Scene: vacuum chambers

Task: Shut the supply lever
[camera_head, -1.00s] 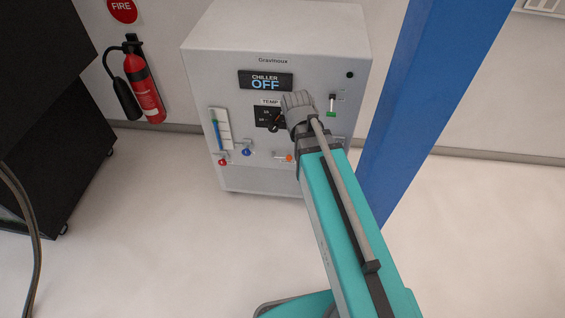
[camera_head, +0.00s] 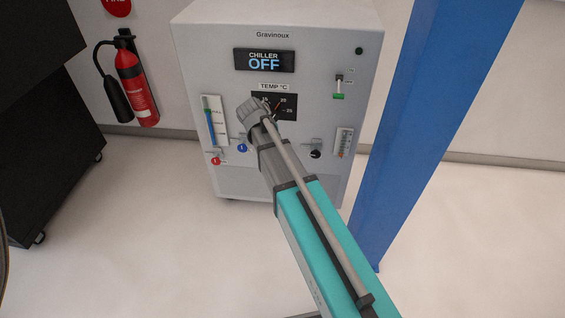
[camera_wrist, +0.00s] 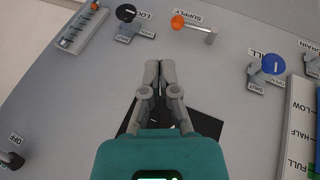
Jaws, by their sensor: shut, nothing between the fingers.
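The supply lever (camera_wrist: 178,22) shows in the wrist view at the top. It has an orange knob on a grey arm, and the SUPPLY label runs beside it. In the head view my arm hides it. My gripper (camera_wrist: 160,68) is shut and empty, its fingertips pointing at the panel a little below the supply lever in the wrist view and apart from it. In the head view my wrist covers the fingers, in front of the temperature dial (camera_head: 285,107). The chiller (camera_head: 195,60) display reads OFF.
A black-knobbed lever (camera_wrist: 125,13) is left of the supply lever in the wrist view; a blue-knobbed lever (camera_wrist: 272,64) is to its right. A red-knobbed lever (camera_head: 215,160) sits low on the panel. A blue post (camera_head: 420,120) stands right of the chiller, a fire extinguisher (camera_head: 135,90) left.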

